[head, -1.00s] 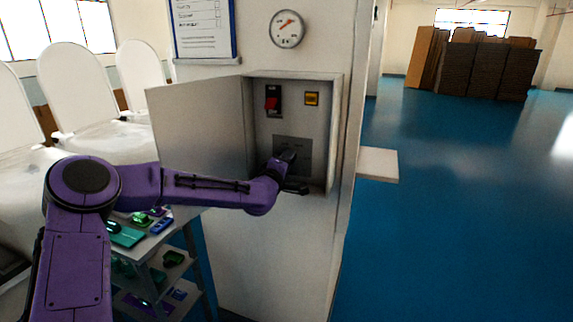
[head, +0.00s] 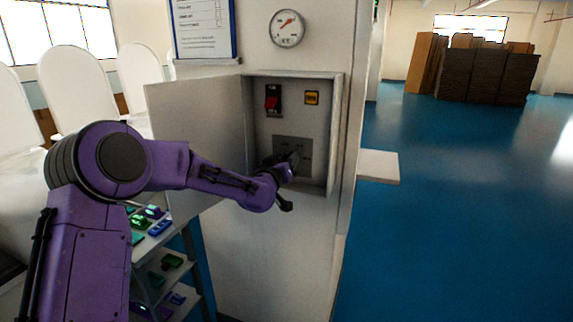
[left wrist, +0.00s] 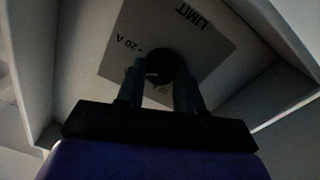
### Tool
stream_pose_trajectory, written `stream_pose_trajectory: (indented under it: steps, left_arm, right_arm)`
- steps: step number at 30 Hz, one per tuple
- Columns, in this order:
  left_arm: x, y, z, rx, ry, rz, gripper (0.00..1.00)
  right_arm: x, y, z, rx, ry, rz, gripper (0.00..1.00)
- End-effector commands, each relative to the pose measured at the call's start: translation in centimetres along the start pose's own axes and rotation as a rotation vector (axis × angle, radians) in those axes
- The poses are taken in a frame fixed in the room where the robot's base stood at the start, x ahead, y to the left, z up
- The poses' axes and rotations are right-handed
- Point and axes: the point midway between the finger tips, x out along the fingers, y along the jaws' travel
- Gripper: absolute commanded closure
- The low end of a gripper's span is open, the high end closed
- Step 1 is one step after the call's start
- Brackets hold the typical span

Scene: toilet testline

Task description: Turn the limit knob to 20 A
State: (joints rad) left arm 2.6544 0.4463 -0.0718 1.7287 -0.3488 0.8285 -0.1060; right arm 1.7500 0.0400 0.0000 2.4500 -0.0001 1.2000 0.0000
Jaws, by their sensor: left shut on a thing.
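The limit knob (left wrist: 158,66) is a dark round knob on a grey plate (left wrist: 205,45) lettered "LIMIT" and "20 A" in the left wrist view. In the head view the plate (head: 290,141) is low in the open wall box, and the knob is hidden behind my gripper. My left gripper (left wrist: 160,82) has its two fingers around the knob, shut on it. It also shows in the head view (head: 293,165), reaching into the box. The view is too dark to read where the knob points. My right gripper is in neither view.
The wall box (head: 337,130) has its door (head: 195,145) swung open to the left. A red switch (head: 272,102) and a yellow button (head: 312,98) sit above the plate. A gauge (head: 287,28) is above the box. A shelf cart (head: 190,250) stands below my arm.

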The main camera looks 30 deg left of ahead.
Motion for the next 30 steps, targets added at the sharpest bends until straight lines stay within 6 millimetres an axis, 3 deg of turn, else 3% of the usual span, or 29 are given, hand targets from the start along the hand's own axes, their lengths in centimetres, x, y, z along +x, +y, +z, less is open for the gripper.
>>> stream_pose_trajectory:
  steps: [15,30]
  left_arm:
    - [0.0,0.1,0.4,0.449,-0.024,0.006,0.94]
    - [0.0,0.1,0.3,0.633,-0.031,0.008,0.94]
  right_arm:
    - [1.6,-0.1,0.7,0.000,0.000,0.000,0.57]
    - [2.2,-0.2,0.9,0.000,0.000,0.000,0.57]
